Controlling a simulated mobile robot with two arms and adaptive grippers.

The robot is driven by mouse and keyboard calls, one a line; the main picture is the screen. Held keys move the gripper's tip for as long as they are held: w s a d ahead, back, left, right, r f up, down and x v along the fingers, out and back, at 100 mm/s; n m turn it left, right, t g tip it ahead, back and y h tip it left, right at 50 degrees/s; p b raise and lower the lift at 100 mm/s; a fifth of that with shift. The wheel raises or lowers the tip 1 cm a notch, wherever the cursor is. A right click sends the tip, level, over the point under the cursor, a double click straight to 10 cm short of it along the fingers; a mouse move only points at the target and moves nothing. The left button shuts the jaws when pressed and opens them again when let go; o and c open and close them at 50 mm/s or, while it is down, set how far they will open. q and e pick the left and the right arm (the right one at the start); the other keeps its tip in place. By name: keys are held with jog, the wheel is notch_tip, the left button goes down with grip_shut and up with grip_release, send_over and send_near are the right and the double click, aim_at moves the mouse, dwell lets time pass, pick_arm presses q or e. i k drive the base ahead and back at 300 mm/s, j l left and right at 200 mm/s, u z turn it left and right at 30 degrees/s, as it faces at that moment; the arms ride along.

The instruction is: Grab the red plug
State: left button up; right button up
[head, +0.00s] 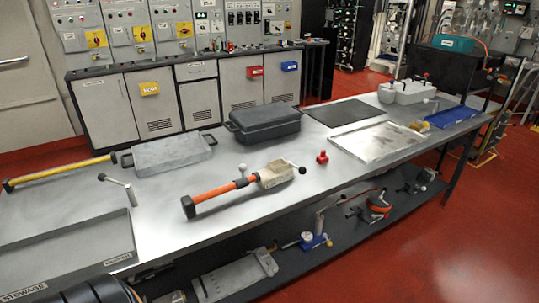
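The red plug (322,157) is a small red piece standing on the bare metal top of the workbench (250,205). It is right of the orange-handled tool and left of the flat silver tray. Nothing touches it and it is fully visible. A dark rounded part at the bottom left edge looks like part of my own arm; no fingers show there. Neither gripper is in view.
An orange-handled tool (215,196) lies left of the plug. A dark lidded case (265,124) stands behind, and a silver tray (375,143) lies to the right. A storage tray (70,250) is at the left. Tools fill the lower shelf. Red floor lies open at right.

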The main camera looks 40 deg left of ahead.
aim_at(322, 159)
jog(key=u, duration=0.95)
jog(key=i+l+u, duration=0.15)
jog(key=i, duration=0.2)
jog(key=i+l+u, duration=0.15)
jog(key=i, duration=0.25)
